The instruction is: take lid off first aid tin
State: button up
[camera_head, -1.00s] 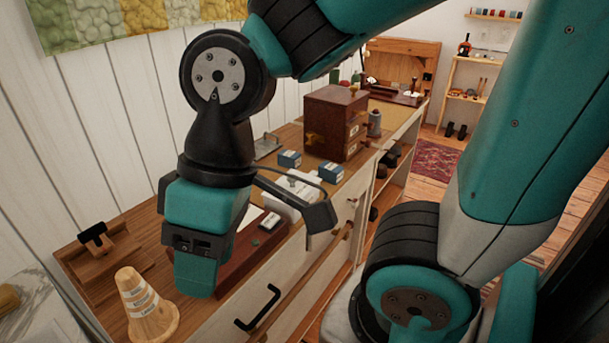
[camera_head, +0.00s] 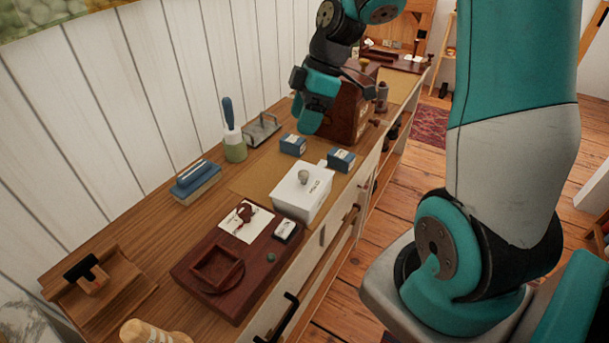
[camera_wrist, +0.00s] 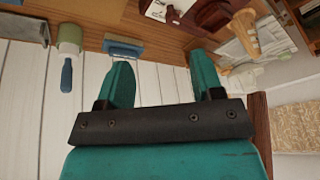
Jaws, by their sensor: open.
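The first aid tin (camera_head: 302,195) is a white box with small dark markings and a pale round knob (camera_head: 304,177) on its lid. It sits upright on the dresser top, with the lid on. My gripper (camera_head: 304,100) is beyond the tin, above the far part of the dresser and in front of a brown wooden box. It is apart from the tin. In the wrist view my gripper (camera_wrist: 162,72) has its two teal fingers spread with nothing between them. I cannot make out the tin in the wrist view.
Two small blue boxes (camera_head: 293,144) (camera_head: 341,160) stand just beyond the tin. A dark red board (camera_head: 190,266) with a paper lies on its near side. The brown box (camera_head: 346,112) stands by my gripper. A green pot (camera_head: 235,150) and a blue block (camera_head: 196,182) stand towards the wall.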

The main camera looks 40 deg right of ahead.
jog(key=n, duration=0.1)
send_near(304, 172)
jog(key=p+x, duration=0.1)
jog(key=x, duration=0.1)
jog(key=p+x, duration=0.1)
jog(key=x, duration=0.1)
jog(key=shift+s+a+p, duration=0.25)
jog(key=shift+a+p, duration=0.05)
jog(key=shift+a, duration=0.1)
jog(key=shift+w+d+p+x, duration=0.15)
jog(key=shift+p+x, duration=0.35)
jog(key=shift+x, duration=1)
jog(key=shift+w+d+p+x, duration=0.15)
jog(key=shift+p+x, duration=0.35)
jog(key=shift+x, duration=0.95)
jog(key=shift+s+f, duration=0.1)
jog(key=shift+c, duration=0.2)
jog(key=c, duration=1)
